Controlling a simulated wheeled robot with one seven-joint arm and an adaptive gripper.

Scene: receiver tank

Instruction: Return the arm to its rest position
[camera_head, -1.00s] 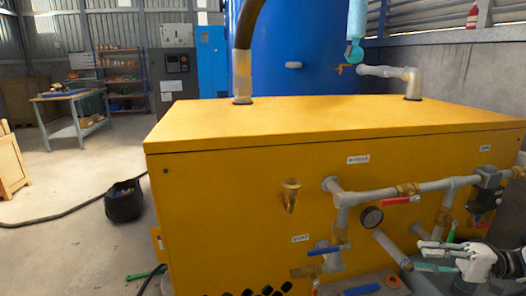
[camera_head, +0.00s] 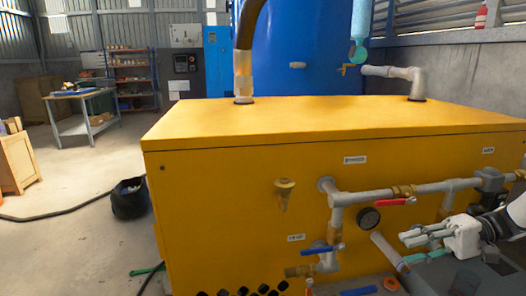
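My gripper (camera_head: 412,247) is at the lower right, in front of the pipework on the yellow cabinet (camera_head: 240,180). Its pale fingers point left, and a green strip shows along the lower one. I see nothing clearly held, but the finger gap is too small to judge. Part of my arm leaves the picture at the right edge. The fingers lie just right of a grey pipe end (camera_head: 388,249) and below a pressure gauge (camera_head: 369,219); I cannot tell whether they touch anything.
Pipes with a red-handled valve (camera_head: 397,201) and a blue-handled valve (camera_head: 322,249) stick out from the cabinet front. A brass tap (camera_head: 284,192) is further left. A black bucket (camera_head: 130,200) and a hose (camera_head: 60,215) lie on the floor. Open floor is at the left.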

